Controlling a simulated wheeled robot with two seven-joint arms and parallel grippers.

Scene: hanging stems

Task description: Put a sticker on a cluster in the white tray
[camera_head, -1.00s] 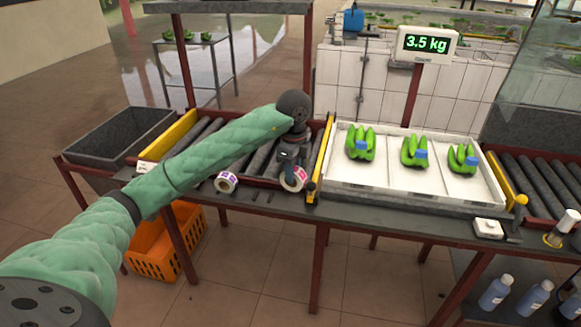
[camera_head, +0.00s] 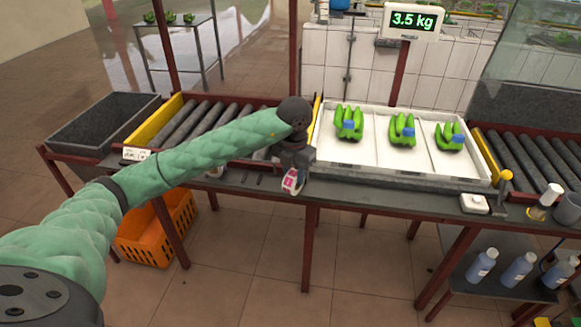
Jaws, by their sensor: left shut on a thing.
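My left gripper (camera_head: 293,170) is shut on a sticker roll (camera_head: 293,182), white with a pink label. It holds the roll at the table's front edge, just left of the white tray (camera_head: 345,167). The tray holds three green banana clusters side by side: left (camera_head: 345,126), middle (camera_head: 400,134) and right (camera_head: 446,141). My gripper is apart from all three. A second roll (camera_head: 215,173) is mostly hidden behind my left arm. My right gripper is not in view.
A scale display (camera_head: 411,21) reading 3.5 kg stands behind the tray. Roller conveyors (camera_head: 535,160) flank the tray. A white box (camera_head: 474,203) and bottles are at the right. A grey bin (camera_head: 100,125) stands at the left, with an orange crate (camera_head: 155,228) below.

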